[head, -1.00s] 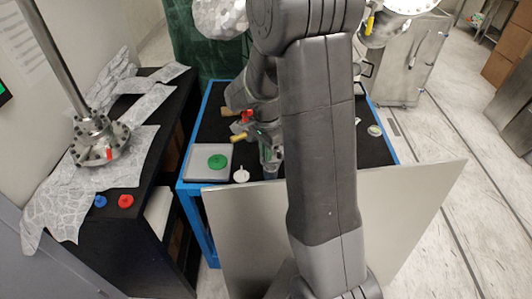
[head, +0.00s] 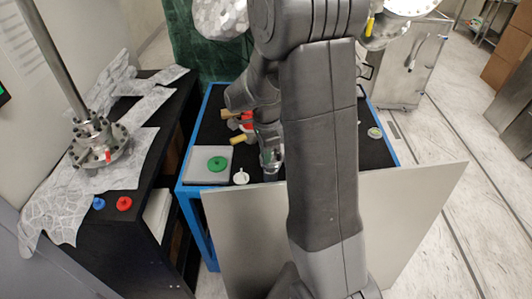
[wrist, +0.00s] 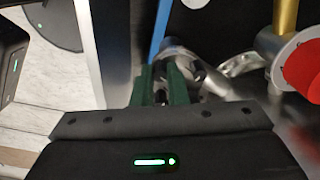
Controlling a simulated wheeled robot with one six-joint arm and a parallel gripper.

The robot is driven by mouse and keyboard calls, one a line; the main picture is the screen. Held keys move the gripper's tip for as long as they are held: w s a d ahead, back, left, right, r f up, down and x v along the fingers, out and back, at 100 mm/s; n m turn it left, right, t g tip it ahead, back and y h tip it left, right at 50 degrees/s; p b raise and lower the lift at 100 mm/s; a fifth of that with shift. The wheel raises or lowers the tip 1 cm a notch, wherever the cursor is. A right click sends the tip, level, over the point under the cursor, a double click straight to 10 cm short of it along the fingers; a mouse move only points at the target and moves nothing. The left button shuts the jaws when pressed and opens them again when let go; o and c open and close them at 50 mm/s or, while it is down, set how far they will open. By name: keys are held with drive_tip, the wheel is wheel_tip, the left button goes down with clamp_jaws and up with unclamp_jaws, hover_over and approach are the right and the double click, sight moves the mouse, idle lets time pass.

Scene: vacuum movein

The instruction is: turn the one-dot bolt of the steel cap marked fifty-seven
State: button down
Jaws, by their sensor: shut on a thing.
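My gripper (wrist: 164,92) has green fingers, closed on a small dark metal piece, likely a bolt, of a steel fitting (wrist: 182,58) in the wrist view. The fingers hide most of that piece. No dots and no number can be read, so I cannot tell whether it is the one-dot bolt or cap fifty-seven. In the head view my gripper (head: 271,160) is low over the near edge of the blue-framed table (head: 203,192), partly behind my arm.
A brass cylinder (wrist: 285,14) and a red disc (wrist: 304,65) are close on the right in the wrist view. A grey tray with a green disc (head: 218,164) and a small white part (head: 240,177) stand left of my gripper. A grey panel (head: 420,205) leans at the front.

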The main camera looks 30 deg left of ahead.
drive_tip(key=c, duration=1.4)
unclamp_jaws()
drive_tip(key=shift+c, duration=0.2)
wheel_tip(320, 180, up, 12)
drive_tip(key=shift+b, duration=0.45)
